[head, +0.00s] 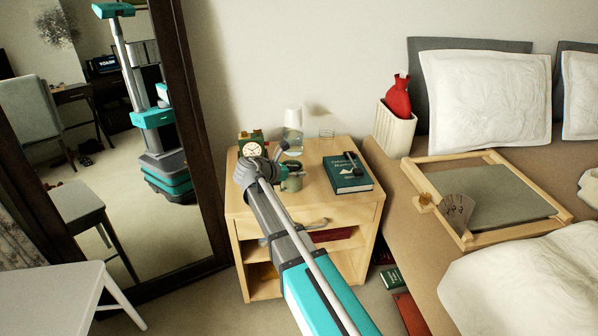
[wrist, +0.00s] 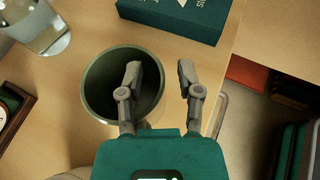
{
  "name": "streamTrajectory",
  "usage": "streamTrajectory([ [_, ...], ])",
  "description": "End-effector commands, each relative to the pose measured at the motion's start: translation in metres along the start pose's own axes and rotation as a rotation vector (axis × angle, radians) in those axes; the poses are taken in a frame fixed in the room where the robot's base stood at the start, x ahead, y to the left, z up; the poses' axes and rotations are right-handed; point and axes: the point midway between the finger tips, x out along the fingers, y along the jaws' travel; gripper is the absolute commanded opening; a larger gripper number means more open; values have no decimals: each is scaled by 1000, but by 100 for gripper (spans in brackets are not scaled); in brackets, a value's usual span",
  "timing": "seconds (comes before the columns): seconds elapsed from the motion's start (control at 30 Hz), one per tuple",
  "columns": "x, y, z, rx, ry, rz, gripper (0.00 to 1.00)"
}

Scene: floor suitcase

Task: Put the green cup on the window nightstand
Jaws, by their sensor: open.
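The green cup (head: 292,184) stands upright on a light wooden nightstand (head: 309,209), partly hidden by my arm in the head view. In the wrist view I look down into the cup (wrist: 104,88), which looks empty. My gripper (wrist: 160,72) is open. Its left finger is over the cup's mouth and its right finger is outside the rim, so the right side of the rim lies between them. I cannot tell whether either finger touches the cup. My gripper (head: 284,160) is low over the nightstand in the head view. Whether this is the window nightstand cannot be told; no window shows.
A clock (head: 252,149), a glass of water (wrist: 38,24) and a dark green book (head: 348,174) surround the cup closely. A mirror (head: 180,120) stands left. The bed, with a wooden-framed tray (head: 485,196), is right. A white table (head: 60,296) is front left.

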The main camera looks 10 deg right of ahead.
Motion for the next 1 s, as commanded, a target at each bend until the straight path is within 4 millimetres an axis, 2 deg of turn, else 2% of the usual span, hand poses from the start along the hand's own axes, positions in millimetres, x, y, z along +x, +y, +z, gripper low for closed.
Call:
streamTrajectory([
  [0.27, -28, 0, 3, -2, 0, 2, 46],
  [0.7, -96, 0, 3, -2, 0, 2, 46],
  [1.0, -119, 0, 1, 0, 0, 0, 46],
])
